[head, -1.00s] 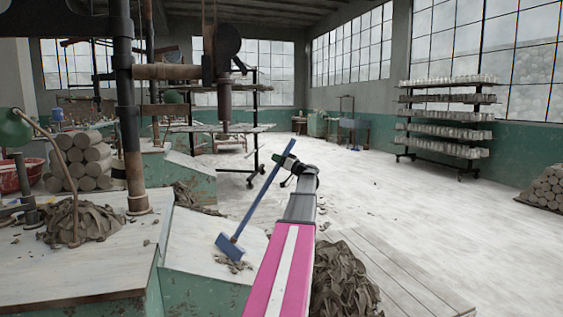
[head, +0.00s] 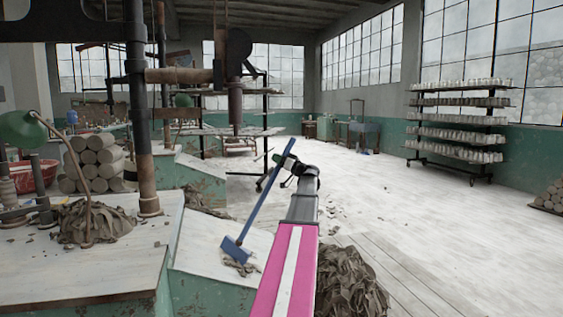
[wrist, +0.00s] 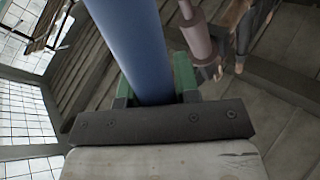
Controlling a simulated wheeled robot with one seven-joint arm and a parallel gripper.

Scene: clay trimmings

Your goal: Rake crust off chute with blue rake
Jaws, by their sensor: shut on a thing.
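The blue rake (head: 262,200) slants down from my gripper (head: 288,165), which is shut on its handle near the upper end. The rake head (head: 236,250) is low over the pale chute (head: 205,240), beside a small patch of grey-brown crust (head: 243,267). I cannot tell whether the head touches the chute. In the wrist view the blue handle (wrist: 138,50) runs between the green fingers of my gripper (wrist: 155,88). The head of the rake is out of the wrist view.
A heap of clay trimmings (head: 350,285) lies on the floor right of the chute. More trimmings (head: 92,221) lie on the bench (head: 90,270) at left, near a dark upright post (head: 140,120). A shelf rack (head: 460,128) stands far right. The middle floor is open.

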